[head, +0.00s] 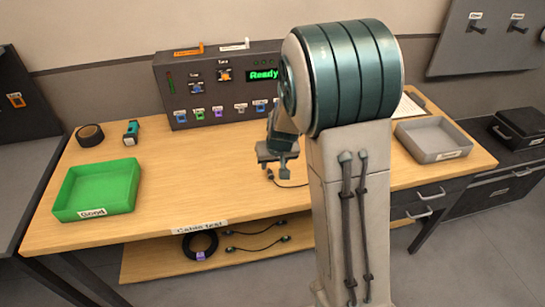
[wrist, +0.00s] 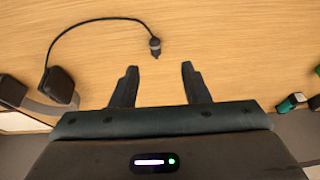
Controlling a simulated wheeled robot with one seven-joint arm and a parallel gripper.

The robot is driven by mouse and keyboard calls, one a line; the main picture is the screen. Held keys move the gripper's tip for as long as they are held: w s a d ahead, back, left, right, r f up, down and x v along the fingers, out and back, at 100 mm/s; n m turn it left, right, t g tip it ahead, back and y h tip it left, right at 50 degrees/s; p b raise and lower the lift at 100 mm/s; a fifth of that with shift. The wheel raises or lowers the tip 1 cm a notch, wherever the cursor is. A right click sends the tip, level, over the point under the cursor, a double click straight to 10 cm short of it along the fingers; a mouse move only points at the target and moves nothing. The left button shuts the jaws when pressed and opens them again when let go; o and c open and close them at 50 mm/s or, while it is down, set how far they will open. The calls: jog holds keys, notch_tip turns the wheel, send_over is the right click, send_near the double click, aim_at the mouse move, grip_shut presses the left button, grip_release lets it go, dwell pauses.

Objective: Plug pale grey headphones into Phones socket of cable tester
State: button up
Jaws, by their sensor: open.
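The cable tester (head: 220,108) is a dark box at the back of the bench, with a green "Ready" display and a row of coloured sockets. Its right end is hidden by my arm, and I cannot read which socket is Phones. The headphones (wrist: 45,108) have a grey band and dark ear pads at the left of the wrist view. Their thin dark cable curves to a dark plug (wrist: 154,46) lying on the bench. My gripper (wrist: 160,68) is open and empty, with the plug just beyond and between its fingertips. In the head view my gripper (head: 277,158) hangs over the bench before the tester.
A green "Good" tray (head: 128,187) stands at the left, and a grey tray (head: 462,143) at the right. A tape roll (head: 90,135) and a small teal item (head: 131,133) lie at the back left. The bench (head: 190,185) is clear between the green tray and my gripper.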

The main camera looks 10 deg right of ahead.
aim_at(271, 174)
jog(key=b+x, duration=0.1)
jog(key=x, duration=0.2)
jog(key=b+x, duration=0.2)
jog(key=x, duration=0.1)
jog(key=b+x, duration=0.1)
jog(key=x, duration=0.2)
jog(key=shift+w+d+f+b, duration=0.1)
jog(key=shift+w+d+b, duration=0.3)
jog(key=shift+w, duration=0.1)
jog(key=shift+b+x, duration=0.85)
jog(key=shift+x, duration=0.2)
jog(key=shift+w, duration=0.1)
grip_shut()
jog(key=shift+r, duration=0.25)
jog(key=shift+r+p, duration=1.9)
jog(key=shift+r, duration=0.5)
